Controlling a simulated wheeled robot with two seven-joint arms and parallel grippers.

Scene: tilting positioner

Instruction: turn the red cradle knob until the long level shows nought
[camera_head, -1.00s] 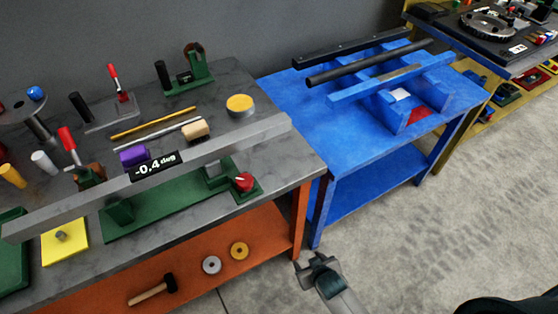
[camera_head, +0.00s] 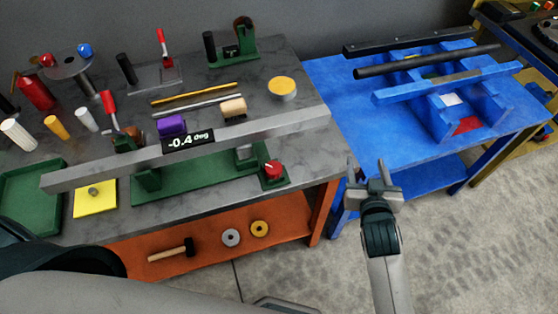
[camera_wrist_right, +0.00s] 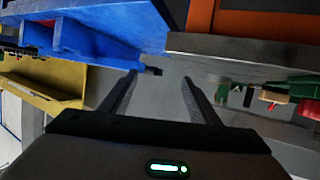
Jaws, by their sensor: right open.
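The long level (camera_head: 270,126) is a grey bar lying across the green cradle (camera_head: 195,176) on the grey bench. Its black display (camera_head: 189,141) reads -0.4 deg. The red cradle knob (camera_head: 273,168) sits on a green block at the cradle's right end, near the bench's front edge. My right gripper (camera_head: 367,170) is open and empty, to the right of the knob and apart from it, in front of the blue table. In the right wrist view its fingers (camera_wrist_right: 160,92) are spread with nothing between them, and a red part, likely the knob (camera_wrist_right: 279,107), shows at right.
The blue table (camera_head: 330,90) with bars on stands is at right. A yellow plate (camera_head: 95,203), a green tray (camera_head: 30,190), clamps and cylinders fill the bench's left. A hammer (camera_head: 172,250) and two rings lie on the orange shelf. Open floor lies in front.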

